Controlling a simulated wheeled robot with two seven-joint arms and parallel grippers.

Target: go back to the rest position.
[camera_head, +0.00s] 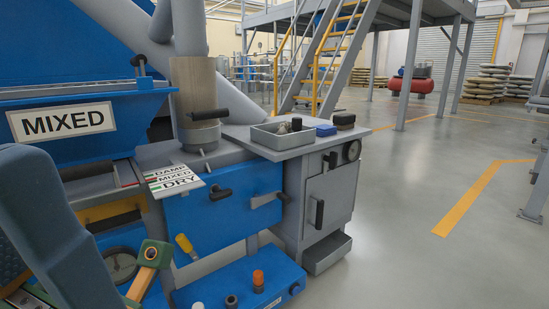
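A large rounded dark grey-blue shape (62,235) fills the lower left of the head view and looks like a link of my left arm. No fingers of my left gripper show. My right arm and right gripper are out of view. Beside the link is a green block on a tan bar (148,262); I cannot tell what it belongs to. Behind stands the blue auger machine (215,215) with a sign reading MIXED (62,121) and a tilted card reading DAMP, MIXED, DRY (174,181).
A grey cabinet (328,200) to the right carries an open grey tray (283,139) with small items, a blue box (326,130) and a dark block (344,120). A low blue panel (235,288) with knobs sits in front.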

